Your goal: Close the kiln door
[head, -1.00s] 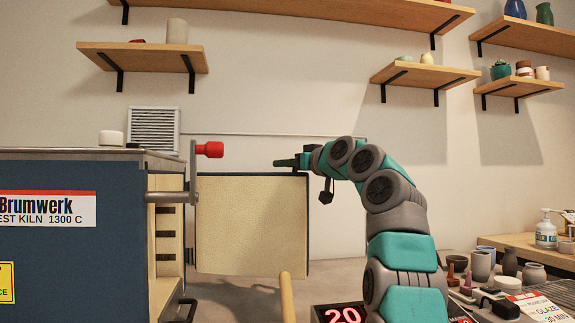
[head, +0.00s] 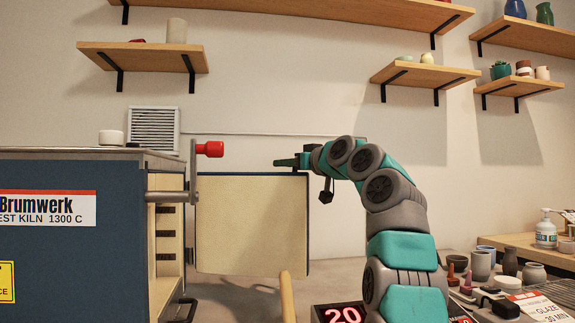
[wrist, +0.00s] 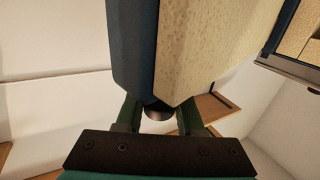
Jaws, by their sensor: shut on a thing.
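The blue kiln (head: 60,240) stands at the left in the head view, its opening facing right. Its door (head: 250,228) stands open, swung out to the right, with the cream inner lining showing. My gripper (head: 288,162) is at the top edge of the door, near its free right end. The fingertips are partly hidden by the door. A red-knobbed lever (head: 210,149) is by the kiln's front edge.
Shelves (head: 145,57) with pots hang on the wall above. At the lower right a work surface holds several pots (head: 481,266), a soap bottle (head: 546,234) and a glaze card (head: 540,307). A display (head: 343,315) reading 20 is at the bottom. The wall space behind the door is clear.

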